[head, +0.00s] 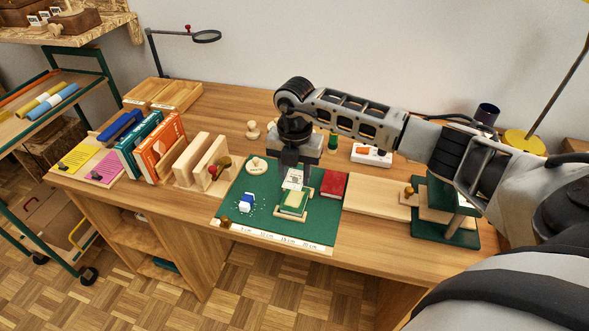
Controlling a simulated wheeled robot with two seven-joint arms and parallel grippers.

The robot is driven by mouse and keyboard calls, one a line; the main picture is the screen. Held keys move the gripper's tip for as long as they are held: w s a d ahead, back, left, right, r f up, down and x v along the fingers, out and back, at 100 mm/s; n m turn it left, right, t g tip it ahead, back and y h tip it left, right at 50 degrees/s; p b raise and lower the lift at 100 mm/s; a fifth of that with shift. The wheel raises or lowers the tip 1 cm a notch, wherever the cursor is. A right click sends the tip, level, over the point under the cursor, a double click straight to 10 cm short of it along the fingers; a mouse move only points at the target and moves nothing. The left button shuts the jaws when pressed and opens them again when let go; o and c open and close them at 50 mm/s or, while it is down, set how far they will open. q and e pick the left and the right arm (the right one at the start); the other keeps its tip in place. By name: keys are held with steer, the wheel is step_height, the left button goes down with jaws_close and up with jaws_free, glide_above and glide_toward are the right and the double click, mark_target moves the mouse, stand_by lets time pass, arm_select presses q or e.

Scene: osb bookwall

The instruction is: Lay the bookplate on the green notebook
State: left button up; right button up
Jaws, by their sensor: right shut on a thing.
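The green notebook (290,207) lies in a small pale wooden holder (281,216) on the dark green mat. My right gripper (292,169) points down just above and behind the notebook. It is shut on the bookplate (293,181), a small white card with faint print. The card hangs tilted over the notebook's back part. I cannot tell whether its lower edge touches the cover. My left gripper is not in view.
A red book (333,185) lies close right of the holder. On the green mat (262,225) are a blue-and-white block (246,203) and a round wooden piece (257,165). A wooden book rack (186,168) stands left; a green-and-wood press (445,222) stands right.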

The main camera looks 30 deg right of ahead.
mark_target(295, 198)
steer(key=shift+f+b, duration=0.45)
steer(key=shift+f, duration=0.3)
step_height(295, 198, down, 2)
steer(key=shift+f+b, duration=0.25)
steer(key=shift+b, duration=0.75)
steer(key=shift+f+b, duration=0.5)
steer(key=shift+f, duration=0.25)
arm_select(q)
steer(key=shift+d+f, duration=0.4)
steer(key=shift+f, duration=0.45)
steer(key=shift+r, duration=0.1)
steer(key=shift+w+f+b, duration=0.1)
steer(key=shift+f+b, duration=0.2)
arm_select(e)
steer(key=shift+f, duration=0.35)
steer(key=o, duration=1.2)
steer(key=shift+c, duration=0.2)
